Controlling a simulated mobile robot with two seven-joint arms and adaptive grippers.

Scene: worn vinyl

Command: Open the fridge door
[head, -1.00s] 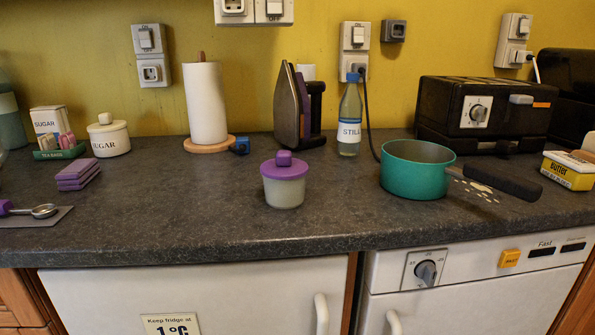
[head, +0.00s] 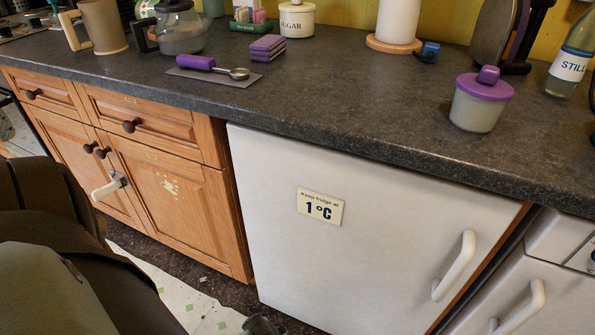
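The white fridge door (head: 350,250) is under the counter in the head view and looks shut. It bears a "Keep fridge at 1 °C" label (head: 320,206). Its pale upright handle (head: 455,266) is near the door's right edge, with nothing touching it. My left arm comes in at the lower left. A small dark piece, apparently part of my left gripper (head: 262,326), shows at the bottom edge, left of and below the handle; its fingers are mostly cut off. My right gripper is out of view.
The dark worktop (head: 370,115) overhangs the fridge. Wooden cupboards (head: 180,195) stand left, one with a white latch (head: 108,187). A white appliance (head: 520,295) with its own handle adjoins the fridge on the right.

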